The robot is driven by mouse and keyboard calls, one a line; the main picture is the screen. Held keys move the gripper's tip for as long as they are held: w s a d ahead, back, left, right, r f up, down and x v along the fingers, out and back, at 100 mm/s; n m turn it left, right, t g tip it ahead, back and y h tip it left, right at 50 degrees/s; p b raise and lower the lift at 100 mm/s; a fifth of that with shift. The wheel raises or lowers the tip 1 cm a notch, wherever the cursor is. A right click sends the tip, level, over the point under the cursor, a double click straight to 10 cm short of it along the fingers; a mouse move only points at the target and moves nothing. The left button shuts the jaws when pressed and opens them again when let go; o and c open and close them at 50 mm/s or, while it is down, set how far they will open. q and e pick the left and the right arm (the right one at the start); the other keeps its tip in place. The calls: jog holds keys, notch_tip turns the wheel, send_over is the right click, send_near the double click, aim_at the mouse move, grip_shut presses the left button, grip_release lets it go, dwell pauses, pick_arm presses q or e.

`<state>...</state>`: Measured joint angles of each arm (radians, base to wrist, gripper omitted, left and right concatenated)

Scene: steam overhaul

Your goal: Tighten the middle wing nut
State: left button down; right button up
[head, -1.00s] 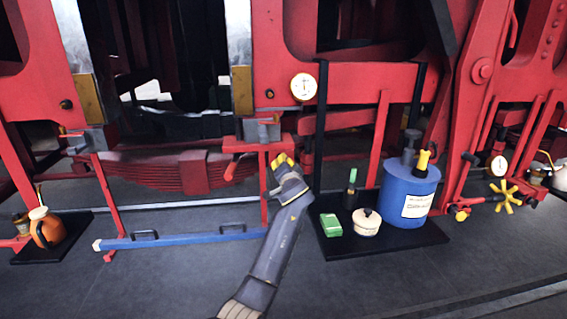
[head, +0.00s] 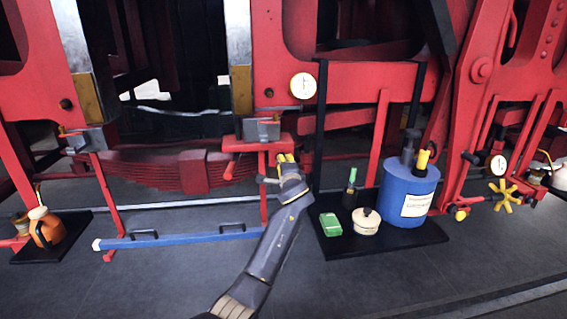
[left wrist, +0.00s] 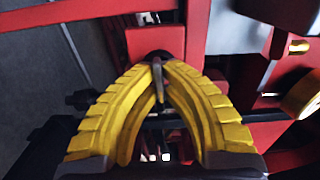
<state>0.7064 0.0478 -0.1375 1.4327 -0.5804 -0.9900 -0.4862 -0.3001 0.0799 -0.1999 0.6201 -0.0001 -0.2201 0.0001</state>
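My left gripper (head: 286,158) is at the red post (head: 263,190) in the middle of the head view, below a grey block (head: 262,130). In the left wrist view its yellow fingers (left wrist: 158,62) come together at the tips around a thin dark metal piece (left wrist: 158,82), which looks like a wing of the middle wing nut. The rest of the nut is hidden behind the fingertips. In the head view the gripper covers the nut, so its angle there cannot be told. My right gripper is not in view.
A black tray (head: 335,247) on the right holds a blue drum (head: 410,190), a green box (head: 330,225), a white pot (head: 366,222) and a bottle. A blue bar (head: 185,239) runs low at left. An orange can (head: 45,228) stands far left. Dark floor in front is clear.

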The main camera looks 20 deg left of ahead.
pick_arm(q)
jog(key=shift+r+m, duration=0.1)
jog(key=shift+m, duration=0.2)
jog(key=shift+d, duration=0.1)
jog(key=c, duration=1.6)
grip_release()
jog(key=shift+o, duration=0.2)
jog(key=shift+s, duration=0.1)
jog(key=v, duration=1.1)
jog(key=shift+s+d, duration=0.25)
jog(key=shift+s, duration=0.05)
